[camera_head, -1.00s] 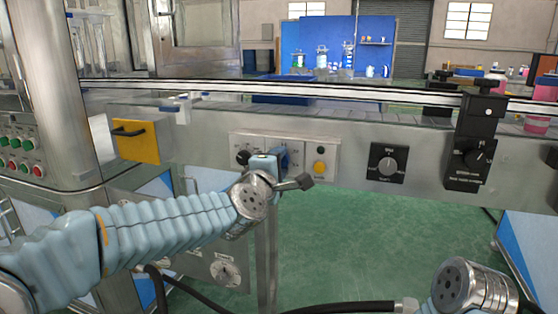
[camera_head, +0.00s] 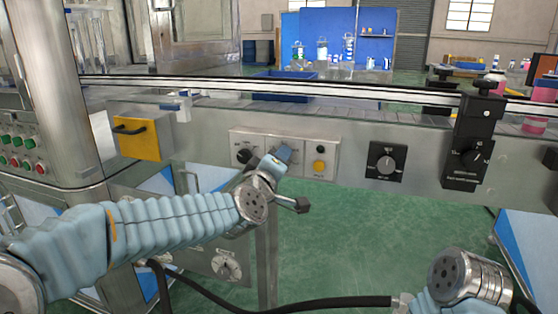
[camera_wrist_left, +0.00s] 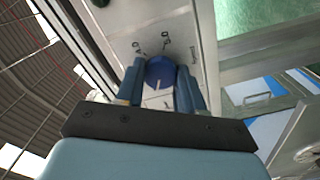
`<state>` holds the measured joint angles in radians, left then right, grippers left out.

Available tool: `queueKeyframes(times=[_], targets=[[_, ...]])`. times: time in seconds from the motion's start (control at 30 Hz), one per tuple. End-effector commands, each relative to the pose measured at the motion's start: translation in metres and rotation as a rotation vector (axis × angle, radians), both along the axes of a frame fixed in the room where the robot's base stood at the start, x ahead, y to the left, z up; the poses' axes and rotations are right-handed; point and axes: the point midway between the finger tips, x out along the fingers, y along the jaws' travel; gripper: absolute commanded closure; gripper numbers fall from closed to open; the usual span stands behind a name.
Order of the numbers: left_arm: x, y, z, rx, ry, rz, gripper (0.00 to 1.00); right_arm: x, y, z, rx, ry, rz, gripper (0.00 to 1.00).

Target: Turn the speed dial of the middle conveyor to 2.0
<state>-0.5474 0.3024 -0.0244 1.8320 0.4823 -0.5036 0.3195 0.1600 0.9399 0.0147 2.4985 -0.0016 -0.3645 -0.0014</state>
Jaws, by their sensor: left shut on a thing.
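A round blue dial (camera_wrist_left: 160,70) with a pale pointer line sits on a light panel in the left wrist view. My left gripper (camera_wrist_left: 160,84) is shut on it, one blue finger on each side. In the head view the left gripper (camera_head: 280,158) is at the pale control panel (camera_head: 298,143) on the conveyor's front and hides the dial. The dial's scale marks are too small to read. My right arm's wrist shows at the bottom right of the head view, but its gripper is out of view.
A black knob (camera_head: 245,156) and a yellow button (camera_head: 319,165) flank the left gripper. A black dial box (camera_head: 386,161) and a black unit with a knob (camera_head: 466,150) are farther right. A yellow box (camera_head: 140,139) juts out at left.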

Motion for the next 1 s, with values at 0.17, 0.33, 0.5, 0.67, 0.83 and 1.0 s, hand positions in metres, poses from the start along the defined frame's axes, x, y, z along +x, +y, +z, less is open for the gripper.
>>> queueKeyframes(times=[0.17,0.33,0.5,0.67,0.83,1.0], targets=[[0.000,-0.001,-0.002,0.008,0.001,-0.002,0.93,0.000,0.000,0.000,0.000,0.000,0.000,1.00],[0.000,-0.001,-0.002,0.007,0.003,-0.002,0.93,0.000,0.000,0.000,0.000,0.000,0.000,1.00],[0.000,-0.001,-0.002,0.007,0.003,-0.002,0.47,0.000,0.000,0.000,0.000,0.000,0.000,1.00],[0.000,-0.001,-0.001,0.006,0.001,-0.001,0.37,0.000,0.000,0.000,0.000,0.000,0.000,1.00],[0.000,0.000,-0.001,0.005,0.000,-0.001,0.37,0.000,0.000,0.000,0.000,0.000,0.000,1.00],[-0.014,0.005,-0.001,0.004,-0.001,-0.001,0.37,0.000,-0.001,-0.002,-0.001,0.000,-0.001,1.00]])
